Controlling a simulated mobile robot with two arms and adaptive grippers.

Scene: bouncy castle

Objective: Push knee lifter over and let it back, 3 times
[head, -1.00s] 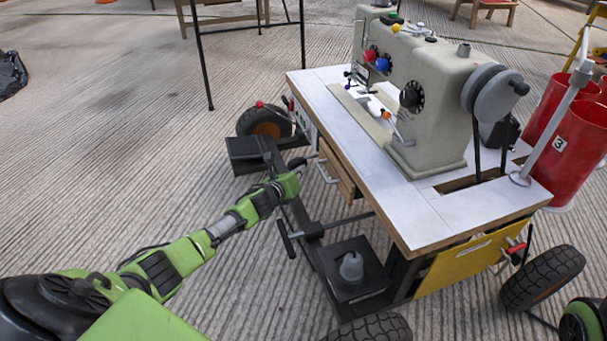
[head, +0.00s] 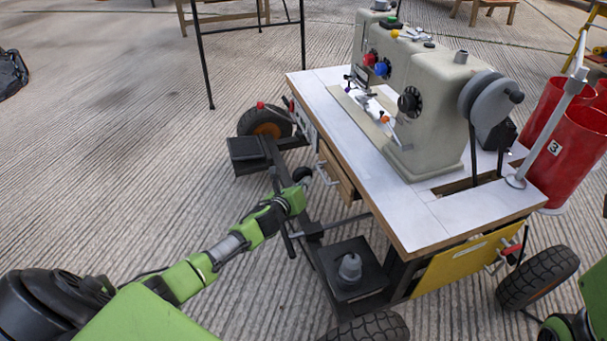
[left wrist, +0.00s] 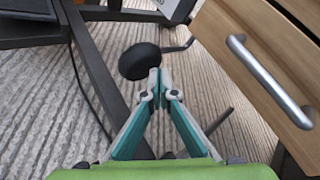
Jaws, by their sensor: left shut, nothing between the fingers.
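The knee lifter shows in the left wrist view as a round black pad (left wrist: 140,61) on a bent dark rod, left of the drawer. In the head view its dark pad (head: 302,174) is below the table's left edge, just past my left gripper (head: 297,186). My left gripper is shut and empty, its fingertips (left wrist: 160,75) close to the pad's lower right side. I cannot tell whether they touch it. The sewing machine (head: 430,95) stands on the white table (head: 465,215). My right gripper is out of view.
A wooden drawer with a metal handle (left wrist: 268,80) is close on the right of the left gripper. A black frame with a foot pedal (head: 245,150) and a small platform (head: 372,270) lies below. Red bins (head: 580,150) stand at right.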

